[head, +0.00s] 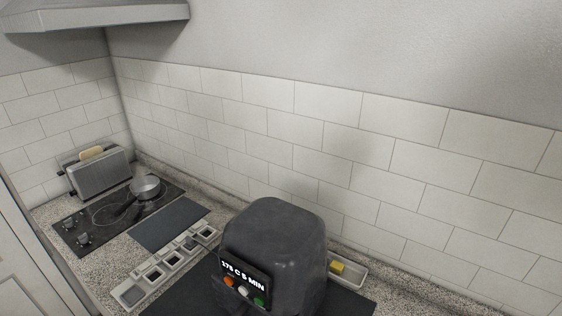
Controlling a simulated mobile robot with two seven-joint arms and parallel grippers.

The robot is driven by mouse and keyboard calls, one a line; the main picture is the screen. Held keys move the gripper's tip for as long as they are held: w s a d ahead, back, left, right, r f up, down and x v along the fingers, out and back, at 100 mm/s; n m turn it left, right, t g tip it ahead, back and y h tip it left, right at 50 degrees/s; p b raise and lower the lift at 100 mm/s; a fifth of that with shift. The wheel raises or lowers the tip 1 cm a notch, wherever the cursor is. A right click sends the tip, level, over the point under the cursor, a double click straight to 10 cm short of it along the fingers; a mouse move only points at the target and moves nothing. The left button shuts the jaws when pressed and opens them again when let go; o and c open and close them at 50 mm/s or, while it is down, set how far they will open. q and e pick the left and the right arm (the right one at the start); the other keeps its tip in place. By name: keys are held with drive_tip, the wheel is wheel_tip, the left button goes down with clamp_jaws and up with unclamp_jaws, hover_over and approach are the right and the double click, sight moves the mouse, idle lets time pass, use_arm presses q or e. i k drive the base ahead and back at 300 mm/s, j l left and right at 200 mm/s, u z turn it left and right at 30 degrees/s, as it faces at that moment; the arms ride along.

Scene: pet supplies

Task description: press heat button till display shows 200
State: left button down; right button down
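A dark grey air fryer (273,232) stands on the counter at the lower middle of the head view. Its black front panel carries a lit display (242,275) with white text. It seems to read 17-something C and 5 MIN; the last temperature digit is hard to make out. Below the text are an orange-red button (229,281), a white button (243,291) and a green button (258,302). No label shows which one is the heat button. Neither of my grippers is in view, and nothing touches the panel.
A sectioned tray (129,294) lies left of the air fryer. A dark mat (168,224) lies behind it, near a black hob (85,222) with a pan (146,187). A toaster (99,176) stands at the back left. A small tray (352,279) with a yellow block (337,267) is at the right.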

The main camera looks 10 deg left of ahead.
sight(228, 281)
drive_tip(key=k+j+u, duration=0.1)
drive_tip(key=j, duration=0.2)
drive_tip(key=k+j+u, duration=0.1)
drive_tip(key=j, duration=0.25)
drive_tip(key=k, duration=0.6)
